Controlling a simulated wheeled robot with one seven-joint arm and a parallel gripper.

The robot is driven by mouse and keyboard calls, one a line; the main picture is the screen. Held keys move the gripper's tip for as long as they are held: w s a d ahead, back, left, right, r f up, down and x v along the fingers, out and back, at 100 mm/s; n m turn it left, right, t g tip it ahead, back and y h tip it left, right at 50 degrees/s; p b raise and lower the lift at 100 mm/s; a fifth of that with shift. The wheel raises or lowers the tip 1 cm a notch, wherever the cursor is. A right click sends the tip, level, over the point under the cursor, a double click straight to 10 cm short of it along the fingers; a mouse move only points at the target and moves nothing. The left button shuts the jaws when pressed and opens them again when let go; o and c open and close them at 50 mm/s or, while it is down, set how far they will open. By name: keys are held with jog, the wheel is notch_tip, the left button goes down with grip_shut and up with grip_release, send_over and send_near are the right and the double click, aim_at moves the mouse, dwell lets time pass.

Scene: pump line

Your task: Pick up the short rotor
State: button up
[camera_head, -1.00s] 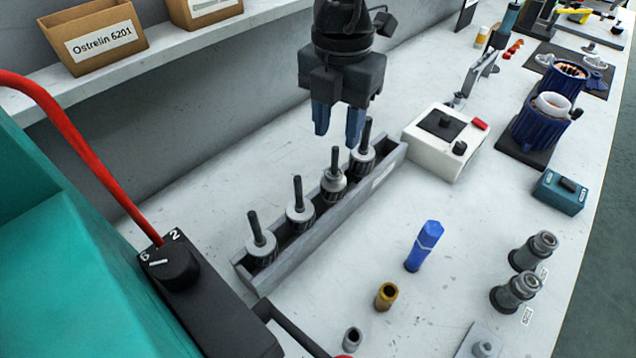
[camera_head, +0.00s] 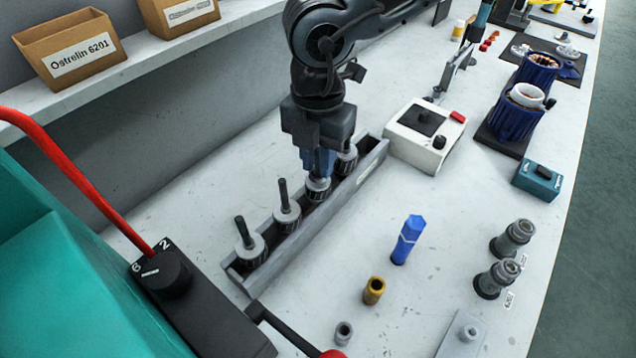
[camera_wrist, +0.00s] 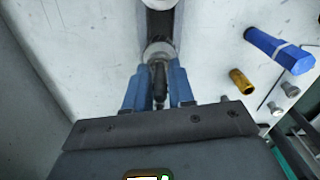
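Several rotors with upright dark shafts and pale discs stand in a row in a long grey rack (camera_head: 298,245). The short rotor (camera_head: 318,187) is third from the front; its pale disc shows just below my fingers. My gripper (camera_head: 318,168) points straight down over it, with the blue fingers close together around its shaft. In the wrist view the fingers of my gripper (camera_wrist: 159,88) lie on both sides of the dark shaft, seemingly touching it. The rotor still sits in the rack. The fingers hide its shaft in the head view.
Neighbouring rotors (camera_head: 287,215) and (camera_head: 346,160) stand close on both sides. A white box with a black knob (camera_head: 425,135) is right of the rack. Bare table lies between.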

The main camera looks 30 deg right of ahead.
grip_shut()
dwell(1.0)
